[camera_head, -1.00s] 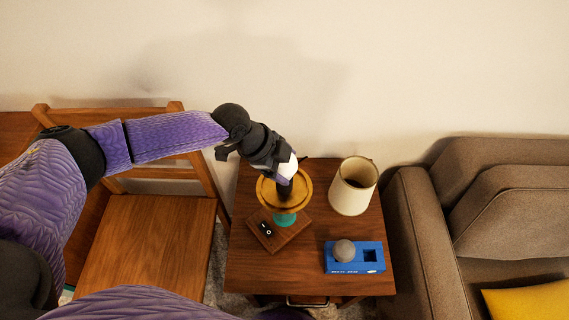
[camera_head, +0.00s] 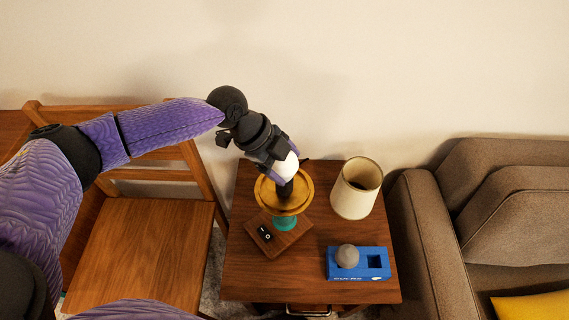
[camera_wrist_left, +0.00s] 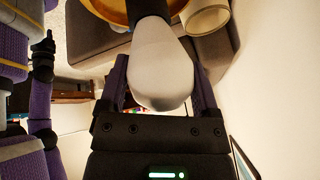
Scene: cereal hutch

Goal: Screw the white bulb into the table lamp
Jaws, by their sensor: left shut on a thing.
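The white bulb (camera_head: 287,166) is between the fingers of my left gripper (camera_head: 283,176), which is shut on it. In the left wrist view the bulb (camera_wrist_left: 160,68) fills the space between the two purple fingers (camera_wrist_left: 160,85), its narrow end at the dark socket (camera_wrist_left: 152,14). The table lamp has a yellow round dish (camera_head: 301,199), a teal stem (camera_head: 285,223) and a wooden base with a switch (camera_head: 283,240). The bulb is over the dark socket at the dish's middle; I cannot tell how deep it sits. My right gripper is not in view.
A cream lampshade (camera_head: 352,200) stands on the side table (camera_head: 245,282), right of the lamp. A blue box (camera_head: 345,272) holds a grey bulb (camera_head: 347,256) beside an empty square slot. A wooden chair (camera_head: 140,240) is at left, a brown sofa (camera_head: 425,240) at right.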

